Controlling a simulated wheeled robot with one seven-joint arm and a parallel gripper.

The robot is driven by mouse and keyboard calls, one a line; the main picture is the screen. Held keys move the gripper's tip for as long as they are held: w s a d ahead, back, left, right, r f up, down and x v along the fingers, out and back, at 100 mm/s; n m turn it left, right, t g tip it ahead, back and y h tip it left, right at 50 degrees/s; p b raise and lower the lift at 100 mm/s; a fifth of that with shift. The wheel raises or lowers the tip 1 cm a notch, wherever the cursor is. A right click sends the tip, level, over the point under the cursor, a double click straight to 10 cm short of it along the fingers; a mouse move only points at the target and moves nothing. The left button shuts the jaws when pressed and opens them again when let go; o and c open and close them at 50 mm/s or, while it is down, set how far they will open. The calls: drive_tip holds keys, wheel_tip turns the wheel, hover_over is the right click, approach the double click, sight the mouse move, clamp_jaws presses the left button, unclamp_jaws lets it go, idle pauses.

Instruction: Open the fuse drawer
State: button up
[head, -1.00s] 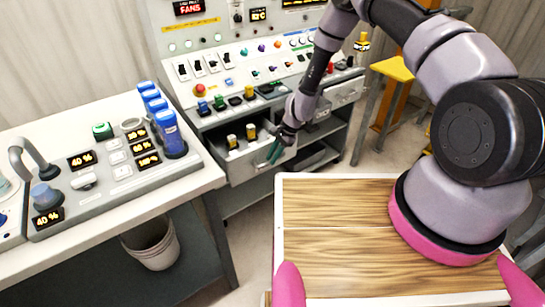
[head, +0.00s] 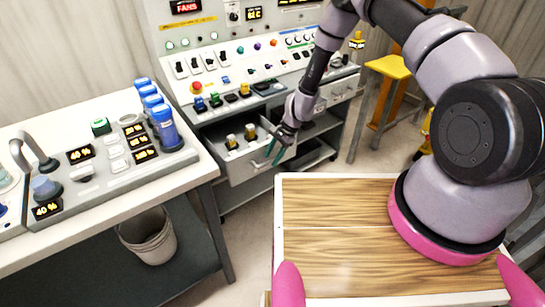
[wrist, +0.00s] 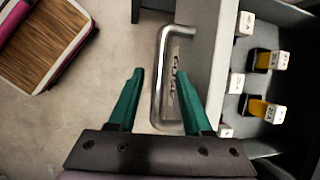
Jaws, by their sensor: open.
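The fuse drawer (head: 248,172) is pulled out of the console, and several fuses stand inside it in the head view. The wrist view shows its front panel (wrist: 204,60) and the open interior with fuses (wrist: 262,112) on the right. A metal bar handle (wrist: 160,75) stands out from the front. My gripper (wrist: 160,72) is open, with one dark green finger on each side of the handle bar and a gap visible around the bar. In the head view my gripper (head: 275,147) is at the drawer's front right.
The console (head: 230,65) with switches stands behind the drawer. Another drawer (head: 343,90) is to the right. A white table (head: 200,175) with blue cylinders is at left, a bucket (head: 148,238) below it. A yellow stool (head: 390,66) stands right. Floor is free before the drawer.

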drive_tip(key=shift+r, duration=0.1)
drive_tip(key=v, duration=1)
drive_tip(key=shift+d+r, duration=0.15)
drive_tip(key=shift+r, duration=0.1)
drive_tip(key=s+d+r+n+t, duration=0.15)
drive_tip(key=d+r, duration=0.35)
drive_tip(key=r, duration=1.2)
drive_tip(key=d+r+n+t, duration=0.25)
drive_tip(key=d+r, duration=0.25)
drive_tip(key=r, duration=1.3)
drive_tip(key=s+d+r+t+h, duration=0.1)
drive_tip(key=s+d+r, duration=0.2)
drive_tip(key=s+r, duration=0.2)
drive_tip(key=s+d+r+n+t+h, duration=0.1)
drive_tip(key=s+d+r, duration=0.3)
drive_tip(key=s, duration=0.5)
drive_tip(key=s+d+r+n+t, duration=0.1)
drive_tip(key=s+d+r+t, duration=0.1)
drive_tip(key=s+d+r, duration=0.2)
drive_tip(key=s+r, duration=0.3)
drive_tip(key=shift+s+r+h, duration=0.15)
drive_tip(key=shift+s+h, duration=0.15)
drive_tip(key=shift+h, duration=0.1)
